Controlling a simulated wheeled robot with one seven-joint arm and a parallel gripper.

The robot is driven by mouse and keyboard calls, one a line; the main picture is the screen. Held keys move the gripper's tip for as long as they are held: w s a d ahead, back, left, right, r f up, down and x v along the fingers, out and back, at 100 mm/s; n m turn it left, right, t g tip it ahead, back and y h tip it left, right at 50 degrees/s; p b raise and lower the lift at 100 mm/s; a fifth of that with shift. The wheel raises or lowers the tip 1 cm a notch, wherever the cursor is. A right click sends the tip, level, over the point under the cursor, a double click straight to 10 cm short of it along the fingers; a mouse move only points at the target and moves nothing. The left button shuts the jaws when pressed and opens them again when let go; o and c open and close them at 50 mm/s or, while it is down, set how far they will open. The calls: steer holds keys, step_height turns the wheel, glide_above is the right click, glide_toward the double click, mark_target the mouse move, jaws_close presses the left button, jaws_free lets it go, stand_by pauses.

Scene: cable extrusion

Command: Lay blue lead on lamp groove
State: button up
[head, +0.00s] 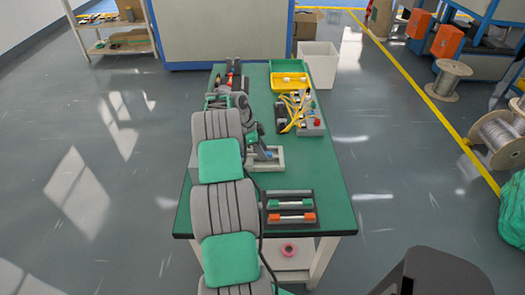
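My arm reaches over the green table from the near side. My gripper (264,155) is low over the table beside a pale block (278,158). It is small and partly covered by my own arm, so its fingers cannot be made out. I cannot tell whether it touches the block or holds anything. A grey board with yellow leads (295,110) and a red knob (317,122) lies to the right of my gripper, near the table's right edge. I cannot pick out a blue lead or the lamp groove with certainty at this size.
A yellow bin (289,82) and a green bin (288,65) stand at the back right of the table (318,165). A dark tray with green and orange-ended bars (290,209) lies at the front. A rack with small tools (229,80) stands at the back left.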

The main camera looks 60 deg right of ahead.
mark_target(251, 154)
steer(key=shift+r, duration=0.1)
steer(key=w+a+r+n+p, duration=0.1)
steer(key=w+a+r+n, duration=0.1)
steer(key=w+a+r, duration=0.3)
steer(key=w+a+r+n+t+h, duration=0.1)
steer(key=w+r+n, duration=0.15)
steer(key=r, duration=0.45)
steer(key=w+a+r+n+p, duration=0.1)
steer(key=w+a+r, duration=0.25)
steer(key=r, duration=0.25)
steer(key=w+a+r+n+t, duration=0.25)
steer(key=a+r+n, duration=0.2)
steer(key=a, duration=0.45)
steer(key=w+a+r+n+t, duration=0.1)
steer(key=w+a+r+n, duration=0.25)
steer(key=a+n, duration=0.4)
steer(key=s+a+f+n+t+y, duration=0.1)
steer(key=s+a+n, duration=0.2)
steer(key=a, duration=0.7)
steer(key=s+a+f+n+t+y, duration=0.1)
steer(key=s+a+n, duration=0.3)
steer(key=a, duration=0.6)
steer(key=s+a+f+n+t+y, duration=0.1)
steer(key=s+a+n, duration=0.3)
steer(key=a, duration=0.6)
steer(key=shift+a+f+n, duration=0.35)
steer(key=shift+a+n, duration=0.05)
steer(key=shift+n, duration=0.75)
